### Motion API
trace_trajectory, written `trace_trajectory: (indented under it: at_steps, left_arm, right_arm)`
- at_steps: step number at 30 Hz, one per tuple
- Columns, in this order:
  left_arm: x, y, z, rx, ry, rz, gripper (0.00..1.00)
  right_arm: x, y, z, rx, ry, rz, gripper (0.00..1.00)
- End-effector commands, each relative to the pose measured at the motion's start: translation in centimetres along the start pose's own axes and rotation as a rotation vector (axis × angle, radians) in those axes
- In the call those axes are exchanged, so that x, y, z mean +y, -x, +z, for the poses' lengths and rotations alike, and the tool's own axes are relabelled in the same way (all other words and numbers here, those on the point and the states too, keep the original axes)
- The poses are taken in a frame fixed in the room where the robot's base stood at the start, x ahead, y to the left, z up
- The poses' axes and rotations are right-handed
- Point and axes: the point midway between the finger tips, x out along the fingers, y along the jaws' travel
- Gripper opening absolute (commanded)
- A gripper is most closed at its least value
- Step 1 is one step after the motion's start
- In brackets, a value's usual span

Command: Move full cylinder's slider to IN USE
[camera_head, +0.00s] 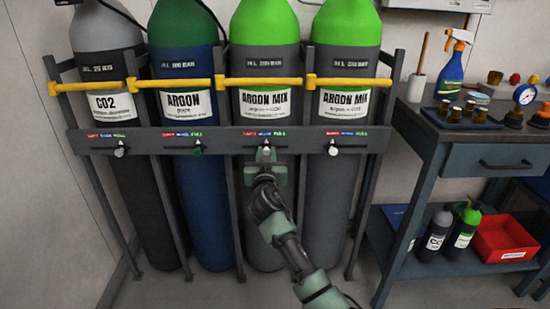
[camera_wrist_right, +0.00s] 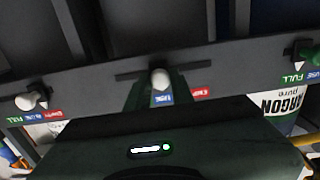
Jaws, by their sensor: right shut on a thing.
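A rack bar (camera_head: 225,140) carries a slider with a red, blue and green label strip below each cylinder. My right gripper (camera_head: 266,156) is shut on the pale slider knob (camera_wrist_right: 160,78) of the third cylinder, a green-topped ARGON MIX cylinder (camera_head: 264,60). In the right wrist view that knob lines up with the blue IN USE label (camera_wrist_right: 162,98), with the red EMPTY label (camera_wrist_right: 198,92) to its right. The gripper body hides its green label there. My left gripper is not in view.
The CO2 knob (camera_head: 119,152) and green ARGON knob (camera_head: 198,150) sit near their green FULL labels. The right ARGON MIX knob (camera_head: 333,150) sits near its red label. Yellow bars (camera_head: 188,84) cross the cylinders. A workbench (camera_head: 470,140) with tools stands at right.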

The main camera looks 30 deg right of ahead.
Motion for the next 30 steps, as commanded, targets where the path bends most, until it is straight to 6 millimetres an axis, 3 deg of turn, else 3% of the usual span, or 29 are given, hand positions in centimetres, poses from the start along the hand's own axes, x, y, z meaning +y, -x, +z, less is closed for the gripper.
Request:
trace_trajectory:
  at_steps: [4,12,13,15,25,30]
  left_arm:
    - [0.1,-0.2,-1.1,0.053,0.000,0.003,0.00]
    - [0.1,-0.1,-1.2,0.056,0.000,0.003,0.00]
    - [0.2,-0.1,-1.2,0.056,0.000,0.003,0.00]
    - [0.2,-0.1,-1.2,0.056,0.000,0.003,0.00]
    - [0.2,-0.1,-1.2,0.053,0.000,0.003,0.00]
    - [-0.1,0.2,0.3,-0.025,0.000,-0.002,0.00]
  right_arm:
    - [-0.6,0.1,0.2,-0.005,0.000,-0.002,0.00]
    - [-0.5,0.1,0.2,-0.006,0.001,-0.001,0.00]
    - [-0.5,0.1,0.2,-0.006,0.001,-0.001,0.25]
    - [-0.5,0.1,0.2,-0.005,0.001,0.000,0.45]
    - [-0.4,0.2,0.1,-0.003,0.001,0.001,0.45]
    - [-0.5,2.0,0.1,-0.005,-0.001,-0.001,0.45]
